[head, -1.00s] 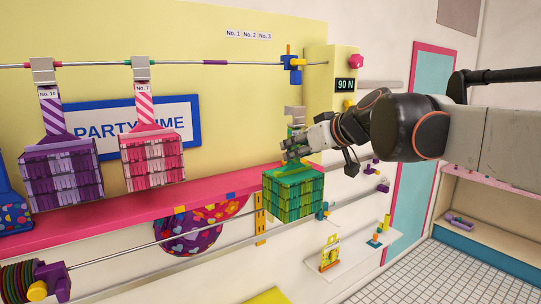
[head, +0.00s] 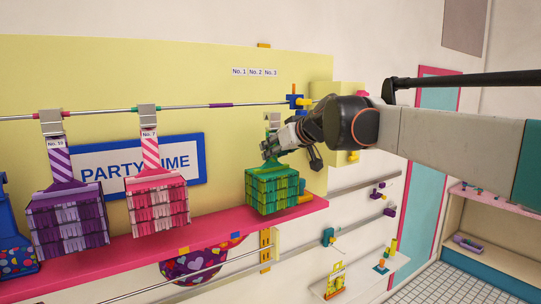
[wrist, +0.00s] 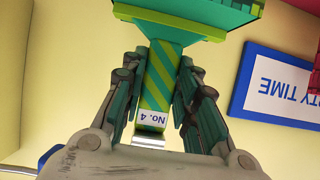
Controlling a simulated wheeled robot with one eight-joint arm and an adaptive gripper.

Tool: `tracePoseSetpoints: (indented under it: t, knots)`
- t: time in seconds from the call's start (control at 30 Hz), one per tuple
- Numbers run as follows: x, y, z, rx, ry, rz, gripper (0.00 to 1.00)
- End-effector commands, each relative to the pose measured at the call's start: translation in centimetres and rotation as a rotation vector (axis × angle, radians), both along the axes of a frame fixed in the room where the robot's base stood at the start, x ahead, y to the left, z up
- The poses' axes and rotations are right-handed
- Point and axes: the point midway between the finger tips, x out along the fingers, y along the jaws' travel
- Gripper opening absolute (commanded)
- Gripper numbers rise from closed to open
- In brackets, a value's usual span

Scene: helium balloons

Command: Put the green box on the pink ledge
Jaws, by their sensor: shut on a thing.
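The green box (head: 272,190) hangs upright below a striped neck tagged No. 4, which shows in the wrist view (wrist: 158,85). My gripper (head: 272,152) is shut on that neck, with one finger on each side of it in the wrist view (wrist: 162,72). The pink ledge (head: 215,228) runs along the yellow wall. The green box is in front of the right end of the ledge in the head view and hides part of it. I cannot tell whether its bottom touches the ledge.
A purple box (head: 68,218) and a pink box (head: 158,205) hang from a metal rail (head: 190,106) over the ledge, left of the green box. A heart-patterned balloon (head: 195,265) sits under the ledge. A blue-framed sign (head: 190,160) is on the wall.

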Motion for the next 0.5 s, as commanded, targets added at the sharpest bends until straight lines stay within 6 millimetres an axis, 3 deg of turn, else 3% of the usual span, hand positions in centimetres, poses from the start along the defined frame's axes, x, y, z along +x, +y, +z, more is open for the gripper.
tracePoseSetpoints:
  t: [0.1, 0.37, 0.5]
  knots:
    - [1.6, 1.1, 0.1, 0.000, 0.000, 0.001, 0.00]
    - [3.2, 2.2, 0.0, 0.000, 0.000, 0.001, 0.00]
    - [3.2, 2.2, -1.8, 0.001, 0.001, 0.000, 0.00]
